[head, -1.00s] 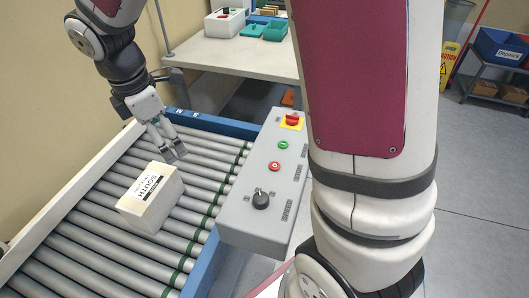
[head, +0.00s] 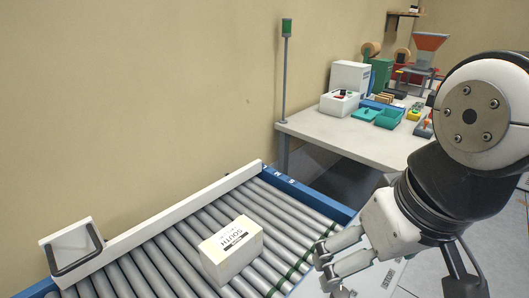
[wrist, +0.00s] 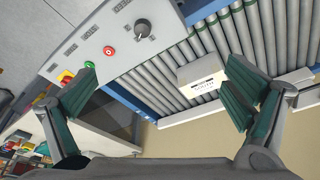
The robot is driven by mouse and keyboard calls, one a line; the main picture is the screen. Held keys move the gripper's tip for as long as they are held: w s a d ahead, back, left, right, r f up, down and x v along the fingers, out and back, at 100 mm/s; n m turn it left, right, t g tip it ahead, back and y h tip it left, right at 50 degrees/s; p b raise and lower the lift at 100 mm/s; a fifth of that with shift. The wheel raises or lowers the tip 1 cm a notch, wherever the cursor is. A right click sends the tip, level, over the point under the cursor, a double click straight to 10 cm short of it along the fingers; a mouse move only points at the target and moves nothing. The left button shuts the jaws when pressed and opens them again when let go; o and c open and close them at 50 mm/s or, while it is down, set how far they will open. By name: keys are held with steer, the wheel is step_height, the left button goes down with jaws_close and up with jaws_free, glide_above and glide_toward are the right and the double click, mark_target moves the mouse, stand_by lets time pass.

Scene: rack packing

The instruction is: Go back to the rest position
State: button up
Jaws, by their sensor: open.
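My gripper (head: 322,258) is at the lower right of the head view, beyond the right side of the roller conveyor. It is open and empty. In the wrist view its two green-padded fingers (wrist: 160,92) stand wide apart with nothing between them but the background. A white box labelled SOUTH (head: 231,251) rests on the conveyor rollers (head: 187,243), apart from my gripper. The box also shows in the wrist view (wrist: 200,75), left of the right finger.
A grey control panel (wrist: 120,38) with a black knob and coloured buttons stands beside the conveyor. A white workbench (head: 350,135) with teal trays (head: 389,118) is at the back. A green-topped pole (head: 286,70) stands by the wall. A white frame (head: 70,245) edges the conveyor.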

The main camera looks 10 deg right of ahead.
steer(key=shift+t, duration=0.5)
step_height(320, 180, up, 5)
steer(key=p, duration=0.3)
steer(key=shift+f+p, duration=0.1)
steer(key=shift+p, duration=0.2)
stand_by(0.3)
